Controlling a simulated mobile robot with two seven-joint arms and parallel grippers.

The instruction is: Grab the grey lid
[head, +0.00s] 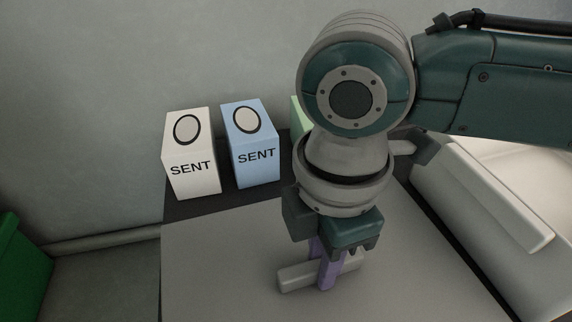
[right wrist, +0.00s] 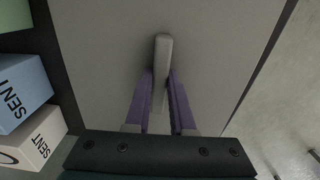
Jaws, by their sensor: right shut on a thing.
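The grey lid (head: 220,265) looks like a broad flat panel in the lower middle of the head view; it also fills much of the right wrist view (right wrist: 105,35). A pale grey bar (head: 293,278), shaped like a handle, lies on it. My right gripper (head: 330,282) points down, its purple fingers on either side of the bar and shut on it. In the right wrist view, the bar (right wrist: 163,52) runs between the two fingers (right wrist: 161,80). Whether the bar is fixed to the panel is not clear. My left gripper is not in view.
A white box (head: 190,155) and a blue box (head: 252,145), both marked SENT, stand behind the panel on a dark surface. A green box (head: 296,116) is mostly hidden by my arm. A white machine body (head: 490,200) is at right, a green bin (head: 22,262) at left.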

